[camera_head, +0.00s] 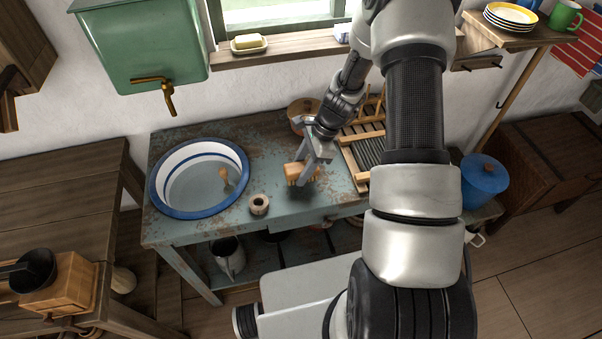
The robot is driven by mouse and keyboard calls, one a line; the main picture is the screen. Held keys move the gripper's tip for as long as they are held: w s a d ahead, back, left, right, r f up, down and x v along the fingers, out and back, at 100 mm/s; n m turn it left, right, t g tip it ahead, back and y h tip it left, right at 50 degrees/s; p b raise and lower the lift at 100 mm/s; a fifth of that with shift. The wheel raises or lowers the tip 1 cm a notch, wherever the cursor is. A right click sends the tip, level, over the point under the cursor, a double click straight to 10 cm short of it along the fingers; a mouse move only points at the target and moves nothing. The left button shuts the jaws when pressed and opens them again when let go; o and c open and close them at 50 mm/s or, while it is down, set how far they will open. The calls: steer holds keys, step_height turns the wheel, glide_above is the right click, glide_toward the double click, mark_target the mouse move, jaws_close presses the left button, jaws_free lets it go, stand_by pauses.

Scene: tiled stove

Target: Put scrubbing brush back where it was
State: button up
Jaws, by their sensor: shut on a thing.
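The scrubbing brush (293,172) has a light wooden body with bristles facing down. My gripper (308,178) is shut on it over the worn blue table (235,224). The brush is just right of the basin and close to the tabletop. I cannot tell whether its bristles touch the surface. My gripper's fingers hide its right part.
A white basin with a blue rim (158,204) stands on the table's left, with a small wooden-handled tool (227,180) in it.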

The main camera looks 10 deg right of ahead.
steer(key=shift+f, duration=1.1)
steer(key=shift+f, duration=0.25)
steer(key=o, duration=1.3)
steer(key=shift+r, duration=0.1)
